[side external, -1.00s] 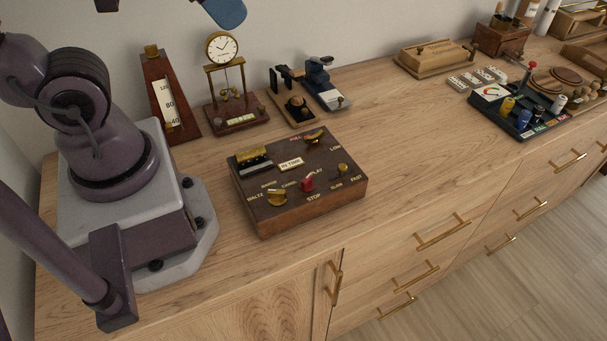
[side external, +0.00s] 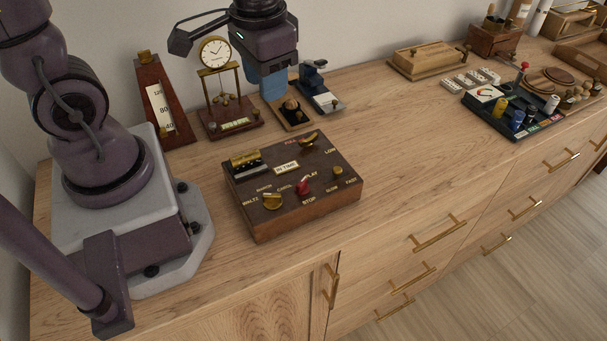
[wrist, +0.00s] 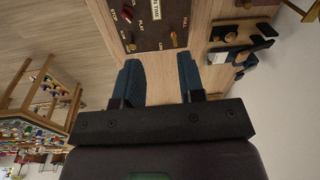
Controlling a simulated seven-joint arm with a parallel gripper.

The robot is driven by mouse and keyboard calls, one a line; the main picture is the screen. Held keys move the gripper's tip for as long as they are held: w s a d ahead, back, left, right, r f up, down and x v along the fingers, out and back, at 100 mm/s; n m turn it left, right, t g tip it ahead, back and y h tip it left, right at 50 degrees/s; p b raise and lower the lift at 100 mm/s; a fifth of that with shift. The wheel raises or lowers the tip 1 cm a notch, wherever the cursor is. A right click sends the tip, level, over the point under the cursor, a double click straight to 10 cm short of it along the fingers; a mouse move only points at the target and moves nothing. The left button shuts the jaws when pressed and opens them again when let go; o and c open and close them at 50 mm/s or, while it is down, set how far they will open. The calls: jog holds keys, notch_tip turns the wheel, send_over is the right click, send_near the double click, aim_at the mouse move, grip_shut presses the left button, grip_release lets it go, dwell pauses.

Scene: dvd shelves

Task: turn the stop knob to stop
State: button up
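The red stop knob (side external: 303,187) sits near the front middle of a dark wooden control box (side external: 337,199), between the labels PLAY and STOP. Its exact pointing is too small to tell. It also shows at the top of the wrist view (wrist: 127,14). My gripper (side external: 273,92) hangs behind the box in the side view, above the small boards, apart from the knob. In the wrist view its two blue fingers (wrist: 160,72) stand apart with nothing between them.
The box also carries brass knobs (side external: 272,201) and a brass cylinder (side external: 247,160). A metronome (side external: 160,105), a clock (side external: 215,52) and small boards (side external: 322,93) stand behind it. The table right of the box is clear (side external: 405,130).

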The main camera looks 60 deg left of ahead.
jog(key=n+g, duration=0.1)
jog(key=n, duration=0.1)
send_over(304, 179)
jog(key=s+a, duration=0.2)
notch_tip(304, 179, down, 4)
jog(key=w+d+f+n+h, duration=0.1)
jog(key=w+d+n, duration=0.1)
jog(key=n, duration=0.1)
notch_tip(304, 179, down, 13)
jog(key=shift+f, duration=0.1)
grip_shut()
